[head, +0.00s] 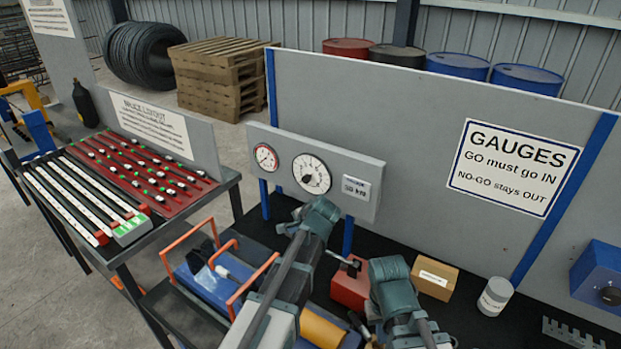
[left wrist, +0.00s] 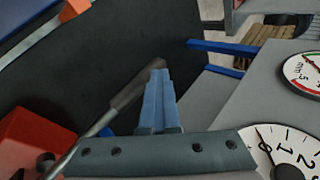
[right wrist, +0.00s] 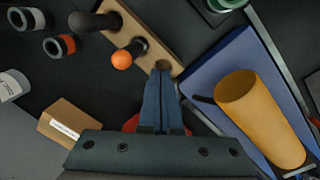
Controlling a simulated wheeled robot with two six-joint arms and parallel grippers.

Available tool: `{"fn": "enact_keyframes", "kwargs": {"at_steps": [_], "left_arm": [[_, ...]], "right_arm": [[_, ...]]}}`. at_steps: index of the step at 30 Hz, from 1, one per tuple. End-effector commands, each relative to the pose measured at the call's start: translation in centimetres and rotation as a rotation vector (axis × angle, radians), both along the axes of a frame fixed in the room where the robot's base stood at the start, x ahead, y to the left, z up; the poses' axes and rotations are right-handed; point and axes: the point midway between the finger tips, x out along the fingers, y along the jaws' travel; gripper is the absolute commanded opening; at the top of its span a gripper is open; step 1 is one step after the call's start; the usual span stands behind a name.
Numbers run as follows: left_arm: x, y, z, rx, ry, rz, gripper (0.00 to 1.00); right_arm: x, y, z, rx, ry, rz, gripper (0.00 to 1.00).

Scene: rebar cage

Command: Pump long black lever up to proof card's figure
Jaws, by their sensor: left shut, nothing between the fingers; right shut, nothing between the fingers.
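The long black lever (left wrist: 128,94) shows in the left wrist view as a dark grip on a metal rod running to the lower left. My left gripper (left wrist: 158,72) is shut and empty, its fingertips beside the grip; I cannot tell if they touch. In the head view my left gripper (head: 318,212) hides most of the lever. The large white dial (head: 311,174) sits on the grey panel; its needle looks near 0 in the left wrist view (left wrist: 285,150). The proof card (head: 356,187) is right of it, its small figure hard to read. My right gripper (right wrist: 160,75) is shut and empty.
A red block (head: 350,287) and a cardboard box (head: 435,278) stand on the black bench. A wooden rack (right wrist: 125,38) with an orange knob, a yellow cylinder (right wrist: 262,118) and a blue plate (right wrist: 222,62) lie around my right gripper.

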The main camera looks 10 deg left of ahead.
Motion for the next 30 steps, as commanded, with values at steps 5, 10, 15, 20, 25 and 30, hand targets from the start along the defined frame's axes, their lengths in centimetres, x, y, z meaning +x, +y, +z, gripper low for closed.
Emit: {"fn": "enact_keyframes", "kwargs": {"at_steps": [5,10,15,20,25,30], "left_arm": [[0.0,0.0,-0.1,-0.001,0.000,-0.001,0.00],[0.0,0.0,-0.4,-0.001,0.000,-0.001,0.00],[-0.1,-0.2,0.5,-0.001,0.000,-0.001,0.00],[-0.2,-0.6,2.5,-0.001,0.001,-0.001,0.00],[-0.4,-1.1,4.8,-0.001,0.000,-0.001,0.00],[-0.6,-1.7,7.0,-0.001,0.001,0.000,0.00]], "right_arm": [[0.0,0.0,-0.1,0.000,0.000,0.000,0.00],[0.0,0.0,-0.4,0.000,0.000,0.001,0.00],[0.0,0.0,0.5,-0.002,0.000,0.010,0.00],[0.0,0.0,2.5,-0.002,0.001,0.011,0.00],[0.0,0.0,4.8,-0.002,0.001,0.011,0.00],[0.0,0.0,7.0,-0.001,0.000,0.007,0.00]]}}
